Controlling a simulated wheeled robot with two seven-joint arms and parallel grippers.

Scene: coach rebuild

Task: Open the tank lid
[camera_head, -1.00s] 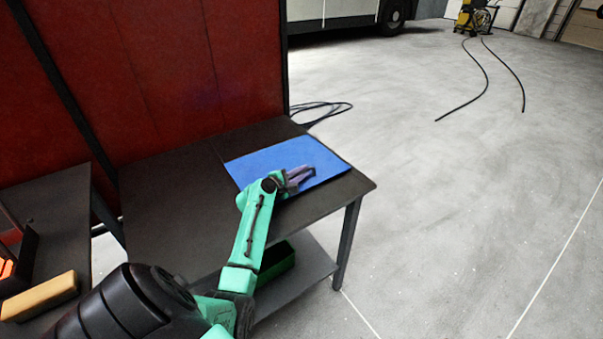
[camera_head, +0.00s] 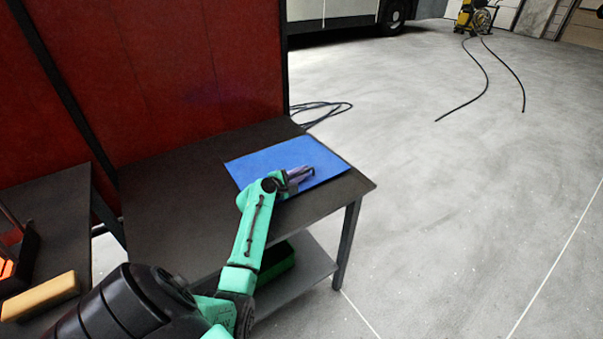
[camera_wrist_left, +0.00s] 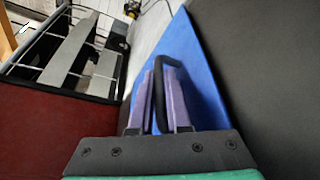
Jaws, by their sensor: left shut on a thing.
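No tank or tank lid can be made out in either view. My left gripper (camera_head: 302,173) reaches over the blue mat (camera_head: 265,160) on the dark bench. In the left wrist view, its purple fingers (camera_wrist_left: 160,80) are shut on a slim black bent piece (camera_wrist_left: 164,63), which shows between and above them. The blue mat (camera_wrist_left: 190,50) lies behind the fingers there. In the head view the gripper hides most of the held piece, and I cannot tell what it belongs to. My right gripper is not in view.
The dark bench (camera_head: 165,205) stands against a red panel (camera_head: 200,70). A green bin (camera_head: 275,262) sits on its lower shelf. A tan block (camera_head: 40,296) lies on another bench at left. Black cable (camera_head: 325,108) lies behind the bench. Open floor (camera_head: 460,200) spreads to the right.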

